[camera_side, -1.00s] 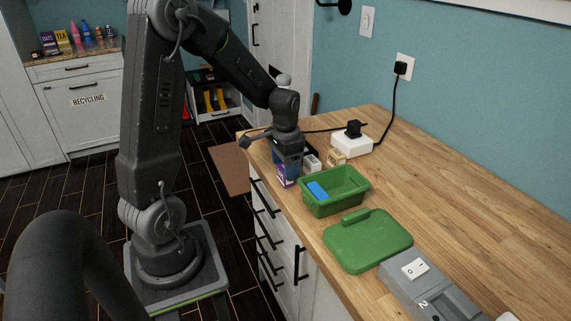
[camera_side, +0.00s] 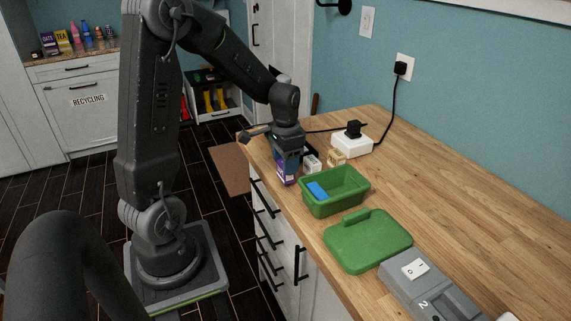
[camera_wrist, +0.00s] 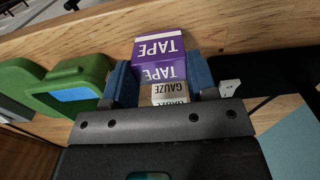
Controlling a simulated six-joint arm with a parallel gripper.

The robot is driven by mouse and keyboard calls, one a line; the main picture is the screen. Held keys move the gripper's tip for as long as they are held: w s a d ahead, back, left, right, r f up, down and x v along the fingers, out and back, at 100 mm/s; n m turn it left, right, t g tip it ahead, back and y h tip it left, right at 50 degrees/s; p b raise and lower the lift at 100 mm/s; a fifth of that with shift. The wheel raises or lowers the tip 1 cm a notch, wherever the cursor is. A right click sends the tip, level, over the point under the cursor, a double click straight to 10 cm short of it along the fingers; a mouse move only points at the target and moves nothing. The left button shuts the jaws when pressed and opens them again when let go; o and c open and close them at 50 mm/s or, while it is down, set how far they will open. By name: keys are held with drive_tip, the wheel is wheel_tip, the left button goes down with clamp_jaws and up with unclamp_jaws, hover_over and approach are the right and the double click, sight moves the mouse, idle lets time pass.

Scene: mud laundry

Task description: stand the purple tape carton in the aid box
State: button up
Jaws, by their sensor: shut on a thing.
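The purple tape carton (camera_side: 287,171) is upright at the left edge of the counter, just left of the open green aid box (camera_side: 336,204). My gripper (camera_side: 288,158) points down over the carton and is shut on it. In the wrist view the tape carton (camera_wrist: 160,47) shows its purple faces between the blue fingers (camera_wrist: 161,85). A gauze carton (camera_wrist: 170,94) shows below it there, close to the fingers; I cannot tell if it is touched. A blue item (camera_side: 317,190) lies inside the aid box, which also shows in the wrist view (camera_wrist: 82,70).
A white carton (camera_side: 312,163) and a beige carton (camera_side: 337,158) stand right of my gripper. A white power block (camera_side: 351,144) with a black plug is behind them. The right counter is clear.

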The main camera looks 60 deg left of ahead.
drive_tip(key=shift+r, duration=2.35)
drive_tip(key=w+d+r, duration=0.6)
drive_tip(key=w+d, duration=0.5)
drive_tip(key=d, duration=0.1)
drive_tip(key=shift+w+f, duration=0.2)
drive_tip(key=shift+f, duration=1.8)
drive_tip(key=shift+f, duration=0.8)
drive_tip(key=shift+f, duration=0.4)
drive_tip(key=shift+f, duration=0.3)
